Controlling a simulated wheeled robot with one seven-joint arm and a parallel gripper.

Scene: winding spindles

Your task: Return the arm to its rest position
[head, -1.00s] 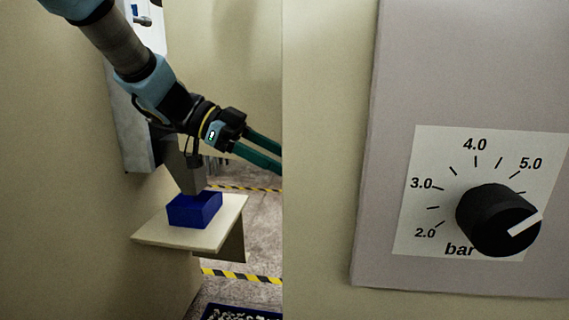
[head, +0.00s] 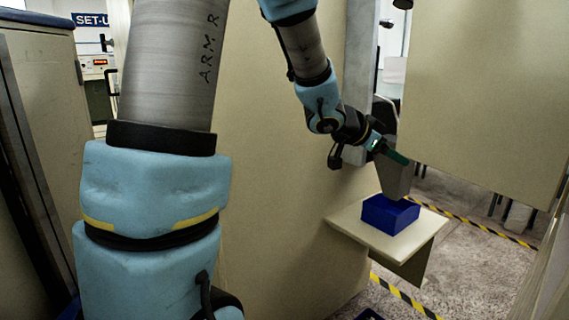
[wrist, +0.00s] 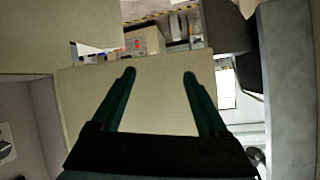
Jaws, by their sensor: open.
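My gripper (head: 393,152) is at the end of my arm in the head view, above and behind a blue block on a small shelf, with green fingers pointing right. In the wrist view my gripper (wrist: 160,75) shows two green fingers spread well apart with nothing between them. My arm hangs from the top of the head view, bent downward to the right. A large blue and grey link of my arm fills the left foreground.
The blue block (head: 390,214) rests on the cream shelf (head: 350,222) on a beige wall (head: 285,200). A beige panel (head: 490,90) stands at right. Yellow-black tape (head: 480,226) marks the grey floor. A SET-UP sign (head: 90,20) is at back left.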

